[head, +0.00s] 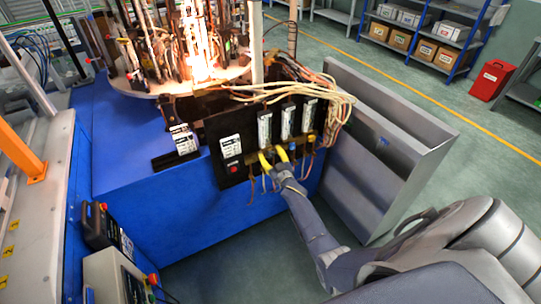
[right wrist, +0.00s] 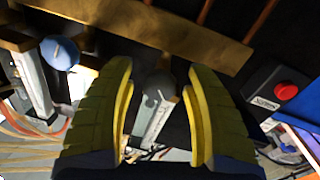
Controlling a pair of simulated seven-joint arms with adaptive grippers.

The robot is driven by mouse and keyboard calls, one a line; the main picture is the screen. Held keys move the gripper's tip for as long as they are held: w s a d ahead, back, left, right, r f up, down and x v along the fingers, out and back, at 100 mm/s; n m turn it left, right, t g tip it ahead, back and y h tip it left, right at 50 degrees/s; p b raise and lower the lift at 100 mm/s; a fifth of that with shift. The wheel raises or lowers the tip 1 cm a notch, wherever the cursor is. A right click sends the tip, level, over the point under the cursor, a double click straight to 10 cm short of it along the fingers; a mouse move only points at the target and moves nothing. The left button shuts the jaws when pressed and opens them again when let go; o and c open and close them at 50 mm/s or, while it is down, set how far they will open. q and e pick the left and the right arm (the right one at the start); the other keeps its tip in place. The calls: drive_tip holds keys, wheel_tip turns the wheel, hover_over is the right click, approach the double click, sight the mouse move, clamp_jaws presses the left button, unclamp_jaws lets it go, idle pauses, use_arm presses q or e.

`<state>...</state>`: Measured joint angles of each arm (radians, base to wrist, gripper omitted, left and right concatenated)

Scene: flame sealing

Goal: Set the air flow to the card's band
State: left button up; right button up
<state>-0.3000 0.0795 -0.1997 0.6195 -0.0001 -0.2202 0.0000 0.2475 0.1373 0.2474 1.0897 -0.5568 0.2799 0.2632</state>
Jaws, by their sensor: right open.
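Three upright flow meters stand in a row on the black panel: left (head: 264,128), middle (head: 287,121) and right (head: 309,115). A grey knob (right wrist: 160,86) is between my right gripper's fingers, with visible gaps on both sides. A blue knob (head: 293,148) is to the right of the gripper; it also shows in the right wrist view (right wrist: 60,53). My right gripper (head: 273,159) is open, its yellow fingers at the left meter's foot. A printed white card (head: 184,140) stands left of the panel; its print is too small to read. My left gripper is out of view.
A red button (head: 235,168) is on the panel left of the gripper. Pale hoses (head: 290,88) loop above the meters, and thin copper-coloured tubes hang below. A grey metal bin (head: 382,150) stands close on the right. A glowing flame burner (head: 201,60) is behind.

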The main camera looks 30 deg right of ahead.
clamp_jaws()
idle(0.5)
drive_tip(key=n, duration=0.4)
drive_tip(key=shift+f+n, duration=0.1)
drive_tip(key=shift+n, duration=0.3)
drive_tip(key=shift+n+t, duration=0.4)
drive_tip(key=shift+n, duration=1.5)
drive_tip(key=shift+s+f, duration=0.1)
unclamp_jaws()
drive_tip(key=shift+r, duration=0.2)
